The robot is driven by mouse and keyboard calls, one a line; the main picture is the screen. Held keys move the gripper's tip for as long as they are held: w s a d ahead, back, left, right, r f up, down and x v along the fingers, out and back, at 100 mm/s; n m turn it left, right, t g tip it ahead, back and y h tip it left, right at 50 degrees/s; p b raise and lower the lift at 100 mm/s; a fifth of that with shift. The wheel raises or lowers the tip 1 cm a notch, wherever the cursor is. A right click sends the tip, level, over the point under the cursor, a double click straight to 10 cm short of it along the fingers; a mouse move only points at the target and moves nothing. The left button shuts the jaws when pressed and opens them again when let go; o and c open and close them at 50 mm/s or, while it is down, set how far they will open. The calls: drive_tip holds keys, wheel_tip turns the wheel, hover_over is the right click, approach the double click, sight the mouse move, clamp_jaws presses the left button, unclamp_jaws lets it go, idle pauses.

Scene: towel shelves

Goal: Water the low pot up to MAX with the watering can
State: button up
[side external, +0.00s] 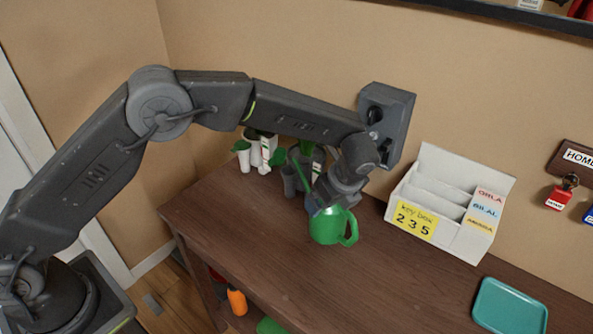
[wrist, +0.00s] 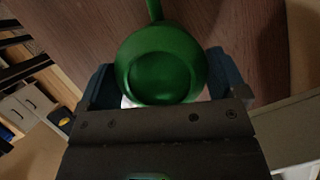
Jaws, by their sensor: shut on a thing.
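The green watering can (side external: 326,230) is upright at the middle of the brown table. Its handle is on the right and its thin spout points up and left toward the pots. My gripper (side external: 328,203) is shut on its upper part. In the wrist view, the can (wrist: 162,62) sits between the two blue fingers of my gripper (wrist: 160,82). I cannot tell whether its base touches the table. White pots (side external: 244,158) and grey pots (side external: 290,182) with green plants stand close behind the can. Which is the low pot, and its MAX mark, I cannot make out.
A teal tray (side external: 510,306) lies at the table's right. The table (side external: 270,262) is clear in front. An orange bottle (side external: 237,301) is below the table.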

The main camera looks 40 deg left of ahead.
drive_tip(key=shift+r, duration=0.15)
drive_tip(key=shift+w+a+r+g+h, duration=0.1)
drive_tip(key=shift+a+r+g+h, duration=0.1)
drive_tip(key=shift+r+h, duration=0.3)
drive_tip(key=shift+w+a+r+g+h, duration=0.15)
drive_tip(key=shift+r+h, duration=0.1)
drive_tip(key=shift+h, duration=0.45)
drive_tip(key=shift+a+r+h, duration=0.2)
drive_tip(key=shift+r+h, duration=0.4)
drive_tip(key=shift+r, duration=0.3)
drive_tip(key=shift+g, duration=0.25)
drive_tip(key=f, duration=0.1)
drive_tip(key=d+f+y, duration=0.1)
drive_tip(key=f+y, duration=0.1)
drive_tip(key=shift+s+d+t, duration=0.15)
drive_tip(key=shift+s+t, duration=0.1)
drive_tip(key=shift+t, duration=0.15)
drive_tip(key=shift+f+t+y, duration=0.3)
drive_tip(key=shift+y, duration=0.4)
